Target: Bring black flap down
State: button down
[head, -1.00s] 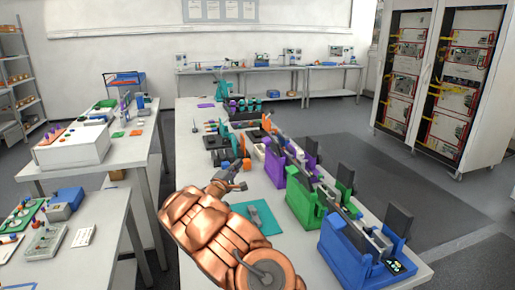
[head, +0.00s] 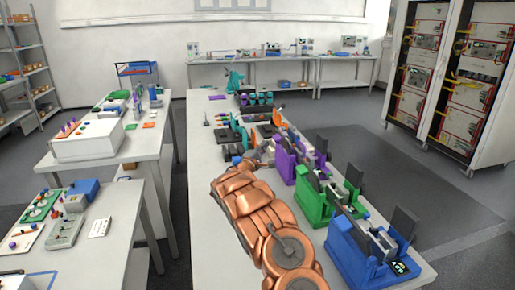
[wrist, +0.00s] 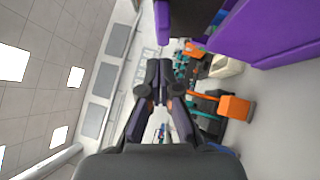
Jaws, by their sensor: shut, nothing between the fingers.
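Three cycler units stand in a row on the long table: purple (head: 285,166), green (head: 312,207) and blue (head: 352,255). Each has an upright black flap: on the purple unit (head: 321,146), on the green unit (head: 354,173) and on the blue unit (head: 404,223). The frames do not show which flap is meant. My gripper (head: 268,150) is beside the left side of the purple unit, its tips partly hard to make out in the head view. In the wrist view my gripper (wrist: 160,72) is shut and empty, with purple surfaces (wrist: 250,30) close above and to the right.
Beyond the purple unit are black and teal fixtures with orange parts (head: 247,137) and a rack with teal-topped items (head: 257,100). The table's left strip (head: 203,170) is clear. Side benches stand to the left, and tall cabinets (head: 447,75) at the right.

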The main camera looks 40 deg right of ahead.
jog(key=shift+s+d+r+p, duration=0.2)
jog(key=shift+s+d, duration=0.1)
jog(key=shift+d, duration=0.2)
jog(key=shift+s+d+r+p, duration=0.15)
jog(key=shift+s+d+r, duration=0.1)
jog(key=shift+d, duration=0.2)
jog(key=shift+b, duration=0.4)
